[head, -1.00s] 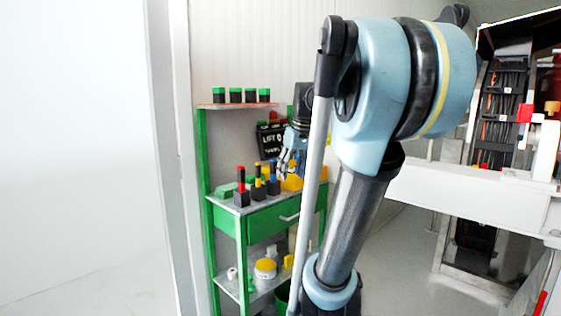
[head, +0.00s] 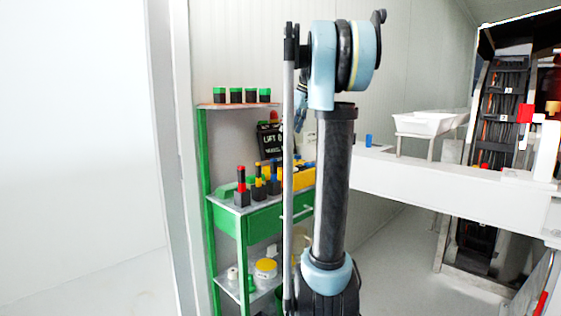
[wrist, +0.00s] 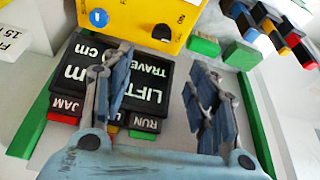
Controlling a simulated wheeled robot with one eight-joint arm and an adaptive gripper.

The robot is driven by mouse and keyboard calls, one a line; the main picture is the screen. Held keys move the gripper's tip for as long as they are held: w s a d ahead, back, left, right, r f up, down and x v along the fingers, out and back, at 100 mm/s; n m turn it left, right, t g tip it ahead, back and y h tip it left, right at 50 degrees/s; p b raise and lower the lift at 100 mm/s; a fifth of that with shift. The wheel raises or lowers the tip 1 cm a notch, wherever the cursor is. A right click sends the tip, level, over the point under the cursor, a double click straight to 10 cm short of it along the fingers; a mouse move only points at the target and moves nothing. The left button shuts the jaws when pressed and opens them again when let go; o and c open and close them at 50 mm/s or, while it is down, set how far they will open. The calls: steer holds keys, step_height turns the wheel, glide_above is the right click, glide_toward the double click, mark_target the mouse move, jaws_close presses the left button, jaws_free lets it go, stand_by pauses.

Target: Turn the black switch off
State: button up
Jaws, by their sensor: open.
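The yellow switch box (wrist: 135,12) is at the top of the wrist view, seen upside down. In the head view the yellow box (head: 298,177) stands on the green bench, partly behind my arm; the black switch cannot be made out there. My gripper (wrist: 160,62) is open and empty, its fingers spread on either side of the picture below the black switch and apart from it. In the head view my gripper is mostly hidden behind my arm.
A black LIFT TRAVEL panel (wrist: 122,82) with coloured JAM and RUN buttons lies under my left finger in the wrist view. Coloured blocks and plugs stand beside the yellow box. The green bench (head: 268,218) has upper and lower shelves. A white beam (head: 430,185) runs to the right.

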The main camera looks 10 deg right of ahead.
mark_target(279, 163)
steer(key=x, duration=1.5)
steer(key=shift+w+f, duration=0.1)
steer(key=shift+f, duration=0.05)
steer(key=shift+c, duration=0.3)
steer(key=c, duration=1)
